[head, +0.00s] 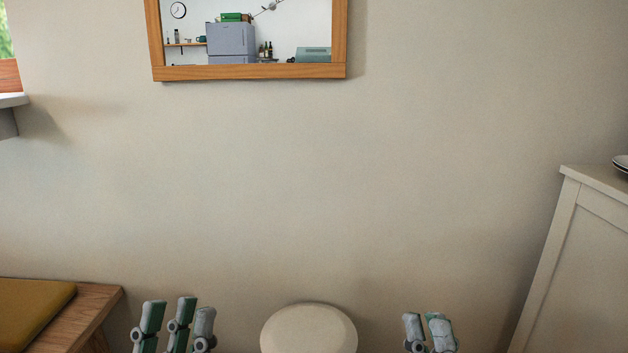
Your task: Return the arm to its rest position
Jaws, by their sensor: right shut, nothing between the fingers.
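My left gripper (177,312) shows at the bottom edge, left of the middle. Its several grey-green fingers point up, and whether they are open or shut is not clear from this angle. My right gripper (427,325) shows at the bottom edge, right of the middle. It is shut with nothing in its fingers. Only the finger ends of both grippers are in view; the rest of both arms is below the picture. The two grippers are well apart.
A plain wall (400,180) fills most of the view. A wood-framed mirror (250,72) hangs at the top. A wooden bench (95,303) with a mustard cushion (30,308) stands at lower left. A pale cabinet (585,260) stands at right, with dark-rimmed dishes (621,163) on top.

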